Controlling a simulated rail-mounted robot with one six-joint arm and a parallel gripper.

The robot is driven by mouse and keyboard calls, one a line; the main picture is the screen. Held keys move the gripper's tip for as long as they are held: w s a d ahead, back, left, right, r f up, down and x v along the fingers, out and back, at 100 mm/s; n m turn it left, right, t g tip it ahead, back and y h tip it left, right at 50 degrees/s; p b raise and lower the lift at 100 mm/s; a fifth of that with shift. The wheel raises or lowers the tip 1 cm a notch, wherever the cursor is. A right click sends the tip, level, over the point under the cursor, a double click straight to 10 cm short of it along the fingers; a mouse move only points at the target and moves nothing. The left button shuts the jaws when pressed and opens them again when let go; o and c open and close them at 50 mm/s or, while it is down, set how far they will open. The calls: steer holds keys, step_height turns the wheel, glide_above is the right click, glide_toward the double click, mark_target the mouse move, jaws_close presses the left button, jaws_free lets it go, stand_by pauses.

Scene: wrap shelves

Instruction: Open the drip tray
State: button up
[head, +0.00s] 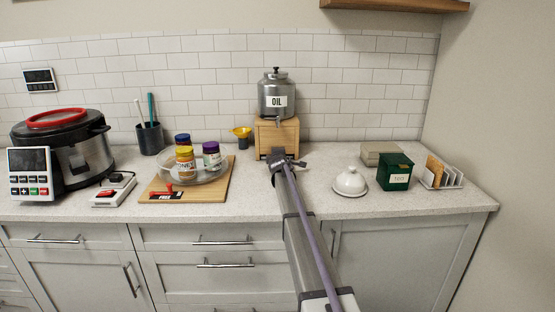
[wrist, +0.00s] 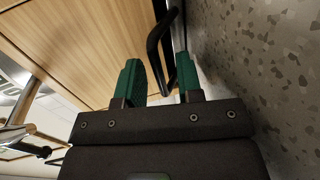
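The oil dispenser (head: 277,98), a metal can labelled OIL, stands on a light wooden stand (head: 289,131) by the back wall. In the wrist view, the wooden front (wrist: 95,40) fills the upper left, with a black bar handle (wrist: 154,48) low on it, close to the counter. I take this as the drip tray's handle; no pulled-out tray shows. My gripper (wrist: 160,80) has its two green fingers apart, with the handle in the gap between them, just ahead. I cannot tell whether they touch it. In the head view, my gripper (head: 283,158) is at the stand's base and hides its lower front.
A wooden board (head: 215,188) with a glass tray of jars is to the left, near a yellow funnel (head: 242,132). A white domed dish (head: 350,182) and a green tin (head: 395,172) stand to the right. The counter in front of the stand is clear apart from my arm.

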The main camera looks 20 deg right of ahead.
steer(key=shift+c, duration=0.3)
jaws_close()
steer(key=f+v, duration=0.1)
steer(key=v, duration=0.7)
steer(key=f+v, duration=0.1)
steer(key=v, duration=0.4)
steer(key=shift+s+a+f, duration=0.15)
steer(key=shift+s+f, duration=0.05)
steer(key=shift+f, duration=0.1)
steer(key=shift+o, duration=0.3)
jaws_free()
